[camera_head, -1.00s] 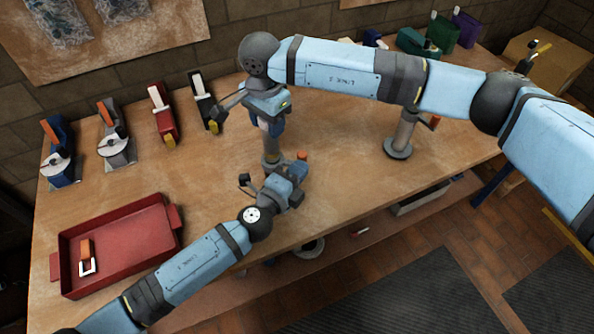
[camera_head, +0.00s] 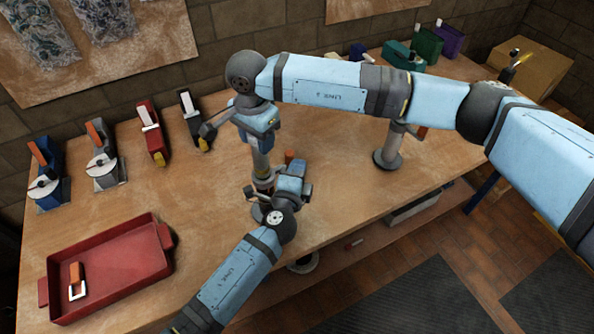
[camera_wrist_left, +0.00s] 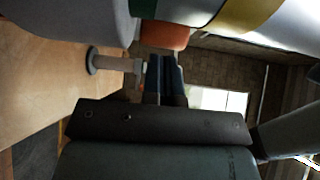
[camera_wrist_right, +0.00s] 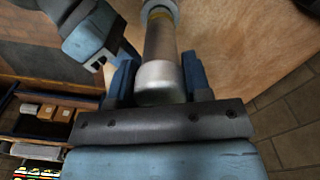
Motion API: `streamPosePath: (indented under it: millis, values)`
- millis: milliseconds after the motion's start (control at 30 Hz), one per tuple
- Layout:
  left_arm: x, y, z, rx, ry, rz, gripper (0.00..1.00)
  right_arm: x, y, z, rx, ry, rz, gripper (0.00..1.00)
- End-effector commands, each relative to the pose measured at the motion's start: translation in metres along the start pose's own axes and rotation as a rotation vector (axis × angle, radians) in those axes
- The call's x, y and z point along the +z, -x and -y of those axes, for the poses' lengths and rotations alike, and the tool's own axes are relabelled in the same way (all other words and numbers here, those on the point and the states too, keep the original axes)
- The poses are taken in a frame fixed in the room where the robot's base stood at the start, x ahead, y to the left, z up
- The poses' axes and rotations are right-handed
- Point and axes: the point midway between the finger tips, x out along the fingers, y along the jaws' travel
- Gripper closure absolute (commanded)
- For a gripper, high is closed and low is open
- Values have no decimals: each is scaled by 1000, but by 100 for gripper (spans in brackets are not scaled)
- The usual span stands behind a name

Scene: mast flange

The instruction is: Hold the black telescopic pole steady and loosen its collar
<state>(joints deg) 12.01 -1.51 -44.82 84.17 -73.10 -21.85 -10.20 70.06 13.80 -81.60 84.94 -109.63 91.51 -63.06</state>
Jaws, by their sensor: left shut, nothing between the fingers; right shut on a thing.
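A grey telescopic pole (camera_head: 261,160) stands upright on the bench; it looks grey rather than black. My right gripper (camera_head: 260,136) is shut on its upper part, and the pole's end (camera_wrist_right: 160,82) shows between the fingers in the right wrist view. Low on the pole is the collar (camera_head: 263,184), with an orange piece (camera_head: 289,156) beside it. My left gripper (camera_head: 292,170) is shut and empty right beside the collar. In the left wrist view its fingertips (camera_wrist_left: 165,68) lie together just short of the orange piece (camera_wrist_left: 165,37). Contact cannot be told.
A second pole on a round base (camera_head: 389,158) stands to the right. A red tray (camera_head: 110,270) holding an orange-and-white item is at the front left. Several clamp-like tools, including a red one (camera_head: 152,142), line the back. The bench between the poles is clear.

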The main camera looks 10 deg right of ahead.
Motion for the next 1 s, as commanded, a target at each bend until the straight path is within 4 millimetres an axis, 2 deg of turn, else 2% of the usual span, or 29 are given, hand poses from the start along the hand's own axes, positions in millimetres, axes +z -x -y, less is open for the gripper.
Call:
streamPosePath:
  millis: [667,767,1000]
  values:
    - [3,-2,0,-1,-1,4,100,1,0,-1,3,-1,1,95]
    - [4,6,0,0,-1,4,100,0,0,-1,4,-1,1,95]
    - [2,47,-1,2,0,1,100,0,0,-1,3,-1,0,95]
